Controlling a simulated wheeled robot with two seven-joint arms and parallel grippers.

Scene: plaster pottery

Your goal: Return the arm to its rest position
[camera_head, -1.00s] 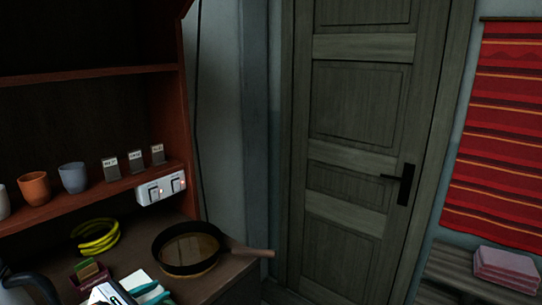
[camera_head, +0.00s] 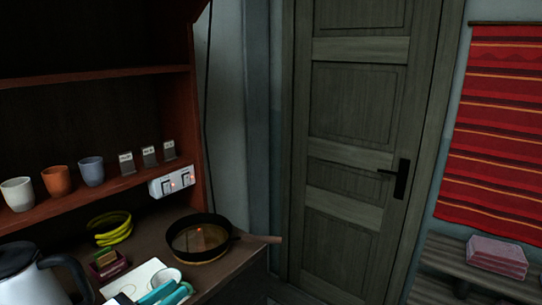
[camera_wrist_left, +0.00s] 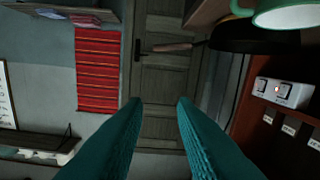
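My left gripper (camera_head: 168,291) shows at the bottom of the head view, its teal fingers low over the counter. In the left wrist view the two teal fingers (camera_wrist_left: 158,103) stand apart with nothing between them, so it is open and empty. A light cup (camera_head: 166,274) appears just behind the fingers in the head view. A green-rimmed cup (camera_wrist_left: 288,14) shows at the upper right of the wrist view, apart from the fingers. My right gripper is in neither view.
A kettle (camera_head: 30,275), a yellow-green ring-shaped bundle (camera_head: 112,232) and a dark pan (camera_head: 200,238) stand on the counter. A switch box (camera_head: 170,181) and several cups line the shelf above. A closed door (camera_head: 350,130) and a bench (camera_head: 450,258) are to the right.

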